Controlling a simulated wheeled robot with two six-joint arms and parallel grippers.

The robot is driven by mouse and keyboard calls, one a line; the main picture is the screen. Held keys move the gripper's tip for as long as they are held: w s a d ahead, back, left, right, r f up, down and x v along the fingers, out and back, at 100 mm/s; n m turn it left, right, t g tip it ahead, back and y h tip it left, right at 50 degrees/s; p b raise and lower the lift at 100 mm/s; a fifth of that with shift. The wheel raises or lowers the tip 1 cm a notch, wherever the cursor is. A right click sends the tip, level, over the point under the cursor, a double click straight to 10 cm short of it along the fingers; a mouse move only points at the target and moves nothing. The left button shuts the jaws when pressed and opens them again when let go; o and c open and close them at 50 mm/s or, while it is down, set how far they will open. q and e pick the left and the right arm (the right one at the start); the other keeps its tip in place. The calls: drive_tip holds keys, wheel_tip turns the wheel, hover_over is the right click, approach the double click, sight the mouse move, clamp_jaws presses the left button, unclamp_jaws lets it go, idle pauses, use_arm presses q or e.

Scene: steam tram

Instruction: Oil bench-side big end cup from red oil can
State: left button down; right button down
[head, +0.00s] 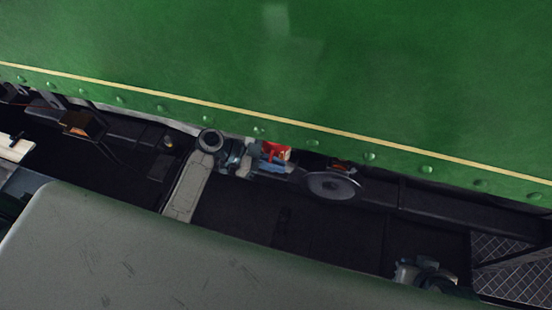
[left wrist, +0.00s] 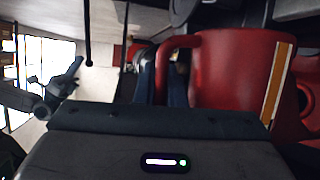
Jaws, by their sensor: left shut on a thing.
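The red oil can (head: 274,151) shows small in the head view, below the green panel's lower edge. I cannot make out the bench-side big end cup for certain. My right gripper is not clearly in view.
A green riveted panel (head: 330,70) with a cream line fills the top. A grey disc (head: 332,186) is just right of the can. An orange-brown box (head: 82,124) sits at left on the dark underframe. A grey rounded surface (head: 150,255) covers the lower left. Mesh flooring (head: 508,255) shows at right.

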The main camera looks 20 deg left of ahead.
idle(0.3)
use_arm(q)
drive_tip(key=shift+s+r+n+g+p, duration=0.15)
drive_tip(key=shift+r+n+g+p, duration=0.25)
drive_tip(key=shift+r+p, duration=0.65)
drive_tip(key=shift+f+p, duration=0.3)
drive_tip(key=shift+f, duration=0.05)
drive_tip(key=shift+r, duration=0.15)
drive_tip(key=shift+r+p, duration=0.65)
drive_tip(key=shift+p, duration=0.15)
